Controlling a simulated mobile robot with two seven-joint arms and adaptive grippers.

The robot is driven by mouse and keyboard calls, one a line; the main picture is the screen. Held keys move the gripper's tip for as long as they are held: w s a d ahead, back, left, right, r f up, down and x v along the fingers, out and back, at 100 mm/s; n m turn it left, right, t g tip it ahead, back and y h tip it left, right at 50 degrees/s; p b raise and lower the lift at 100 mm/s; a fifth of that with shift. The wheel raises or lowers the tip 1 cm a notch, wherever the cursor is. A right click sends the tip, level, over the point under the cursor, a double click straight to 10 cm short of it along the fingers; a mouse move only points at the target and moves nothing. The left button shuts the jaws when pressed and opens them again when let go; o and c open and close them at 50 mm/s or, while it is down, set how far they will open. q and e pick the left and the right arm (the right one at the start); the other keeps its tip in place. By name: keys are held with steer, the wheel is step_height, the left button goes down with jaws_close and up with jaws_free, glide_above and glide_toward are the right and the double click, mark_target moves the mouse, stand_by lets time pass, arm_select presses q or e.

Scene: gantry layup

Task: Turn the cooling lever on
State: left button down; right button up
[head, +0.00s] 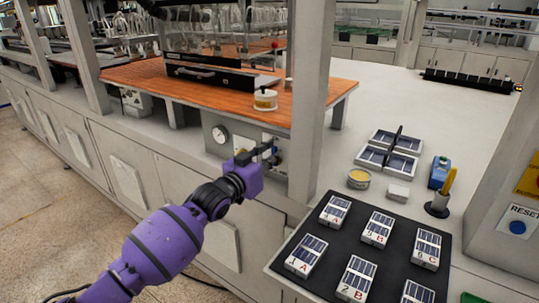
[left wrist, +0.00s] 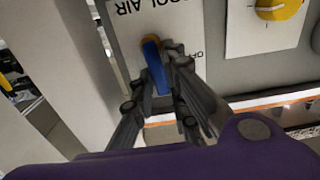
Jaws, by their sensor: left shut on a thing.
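The cooling lever (left wrist: 153,62) is blue with an orange end. In the left wrist view it sits on a white plate (left wrist: 128,28) whose text, upside down here, reads partly as "OL AIR", with a partly covered "OFF" mark beside the lever. My left gripper (left wrist: 162,72) is shut on the lever, with its dark fingers on both sides of it. In the head view my left gripper (head: 264,154) is at the front panel (head: 213,122) under the orange-topped bench, and it hides most of the lever. My right gripper is not in view.
A grey post (head: 308,110) stands close to the right of the panel. A round gauge (head: 219,134) is left of my gripper. A black mat (head: 327,254) with several labelled blocks lies at the lower right. A yellow knob (left wrist: 277,8) sits beside the lever plate.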

arm_select(q)
steer(key=shift+s+d+r, duration=0.15)
steer(key=shift+d+r, duration=0.1)
steer(key=shift+d, duration=0.1)
steer(key=c, duration=1.8)
jaws_free()
steer(key=shift+o, duration=0.2)
steer(key=shift+f, duration=0.1)
steer(key=v, duration=1.2)
steer(key=shift+m, duration=0.3)
